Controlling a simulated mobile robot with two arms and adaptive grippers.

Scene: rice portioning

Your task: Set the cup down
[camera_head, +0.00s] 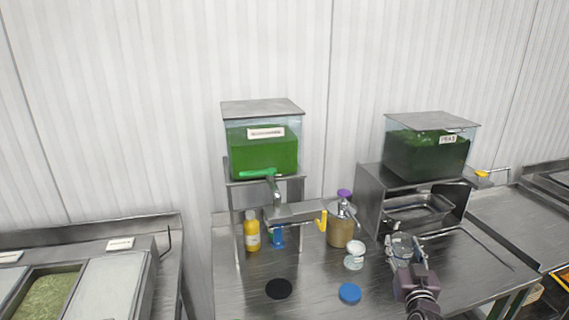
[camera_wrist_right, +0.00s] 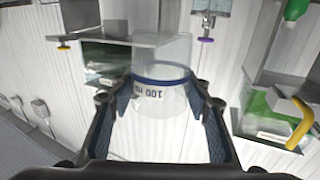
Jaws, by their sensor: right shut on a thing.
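A clear cup (camera_head: 402,246) with a blue band and a "100 ml" mark is in my right gripper (camera_head: 406,262), in front of the metal stand at the right. In the right wrist view the cup (camera_wrist_right: 162,92) sits between the two fingers, and my right gripper (camera_wrist_right: 160,110) is shut on it. I cannot tell whether its base touches the table. My left gripper is in neither view.
On the steel table (camera_head: 320,280) are a small white-labelled tub (camera_head: 354,256), a blue disc (camera_head: 350,293), a black disc (camera_head: 279,288), a brown pump bottle (camera_head: 340,232) and a yellow bottle (camera_head: 252,234). Two green-filled tanks (camera_head: 262,150) (camera_head: 427,155) stand behind. A metal tray (camera_head: 420,212) sits under the right one.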

